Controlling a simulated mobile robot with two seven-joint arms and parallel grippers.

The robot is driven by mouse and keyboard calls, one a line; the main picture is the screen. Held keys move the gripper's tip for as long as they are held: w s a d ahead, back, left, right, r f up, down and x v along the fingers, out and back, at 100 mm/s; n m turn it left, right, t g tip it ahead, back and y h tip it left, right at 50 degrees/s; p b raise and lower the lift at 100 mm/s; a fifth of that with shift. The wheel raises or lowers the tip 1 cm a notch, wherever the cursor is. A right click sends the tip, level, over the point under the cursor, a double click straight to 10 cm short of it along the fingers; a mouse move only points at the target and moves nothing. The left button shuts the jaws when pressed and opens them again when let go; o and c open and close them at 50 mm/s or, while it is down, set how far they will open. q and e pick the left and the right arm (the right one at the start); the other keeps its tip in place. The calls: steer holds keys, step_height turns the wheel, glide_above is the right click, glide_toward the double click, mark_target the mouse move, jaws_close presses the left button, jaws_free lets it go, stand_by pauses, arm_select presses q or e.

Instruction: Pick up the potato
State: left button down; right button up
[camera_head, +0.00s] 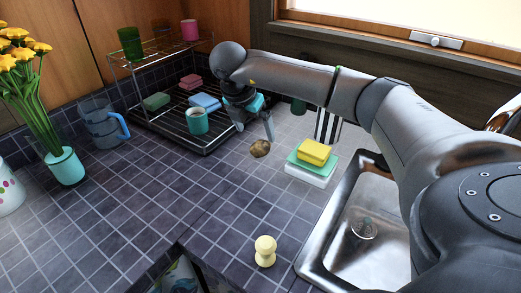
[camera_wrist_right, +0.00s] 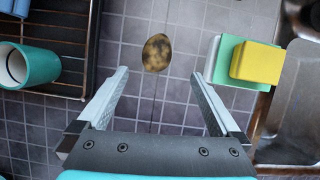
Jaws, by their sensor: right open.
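A small brown potato (camera_head: 260,148) lies on the dark tiled counter, left of the stacked sponges. In the right wrist view the potato (camera_wrist_right: 157,52) is near the top middle, ahead of the fingertips and centred in the gap between them. My right gripper (camera_head: 255,124) is open and empty, above the counter just behind and left of the potato. It also shows in the right wrist view (camera_wrist_right: 168,75) with its fingers wide apart. The potato is not between the fingers or visibly touched by them. My left gripper is not in view.
A yellow sponge (camera_head: 314,151) on a green and white stack stands right of the potato. A dish rack (camera_head: 196,144) with a teal cup (camera_head: 197,121) is left. A metal sink (camera_head: 340,240) and a pale yellow peg-shaped object (camera_head: 265,251) are nearer. Counter left of the peg-shaped object is clear.

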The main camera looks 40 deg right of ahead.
mark_target(259, 144)
steer(key=x, duration=0.5)
steer(key=b+x, duration=0.1)
steer(key=x, duration=0.2)
steer(key=shift+w+d+f, duration=0.2)
steer(key=shift+w+f, duration=0.05)
steer(key=shift+w, duration=0.1)
steer(key=c, duration=1.5)
